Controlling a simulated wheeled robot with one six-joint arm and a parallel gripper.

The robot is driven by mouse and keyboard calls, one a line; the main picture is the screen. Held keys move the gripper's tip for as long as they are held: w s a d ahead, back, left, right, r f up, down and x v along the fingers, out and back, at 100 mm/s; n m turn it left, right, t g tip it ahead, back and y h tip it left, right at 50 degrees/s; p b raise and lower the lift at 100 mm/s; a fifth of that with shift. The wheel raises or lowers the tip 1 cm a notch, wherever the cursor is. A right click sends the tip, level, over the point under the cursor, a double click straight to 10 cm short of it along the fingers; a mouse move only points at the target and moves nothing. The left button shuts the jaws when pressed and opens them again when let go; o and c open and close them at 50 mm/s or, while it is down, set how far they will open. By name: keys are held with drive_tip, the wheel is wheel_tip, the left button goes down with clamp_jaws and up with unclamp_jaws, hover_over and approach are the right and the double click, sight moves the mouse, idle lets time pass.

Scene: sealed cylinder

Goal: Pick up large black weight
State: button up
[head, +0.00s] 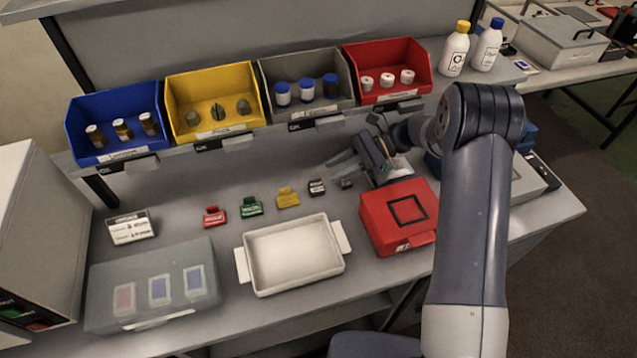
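No thing in the head view can be told for sure as the large black weight. A small black block (317,187) with a pale label stands on the bench at the end of a row of coloured tags. A smaller dark piece (346,183) lies to its right, just below my gripper. Several dark, knob-like pieces (217,113) stand in the yellow bin (213,81). My gripper (338,169) is over the back of the bench, its fingers pointing left, apart and with nothing seen between them. It is up and right of the black block.
Red (214,216), green (251,206) and yellow (287,197) tags stand left of the black block. A white tray (340,262), a red box (399,216) and a clear-lidded case (205,254) are in front. Blue, grey and red bins line the shelf behind.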

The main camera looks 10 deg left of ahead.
sight(320, 179)
drive_tip(key=p+x, duration=0.1)
drive_tip(key=x, duration=0.3)
drive_tip(key=shift+s+a+f, duration=0.1)
drive_tip(key=shift+s+f, duration=0.05)
drive_tip(key=shift+f, duration=0.1)
clamp_jaws()
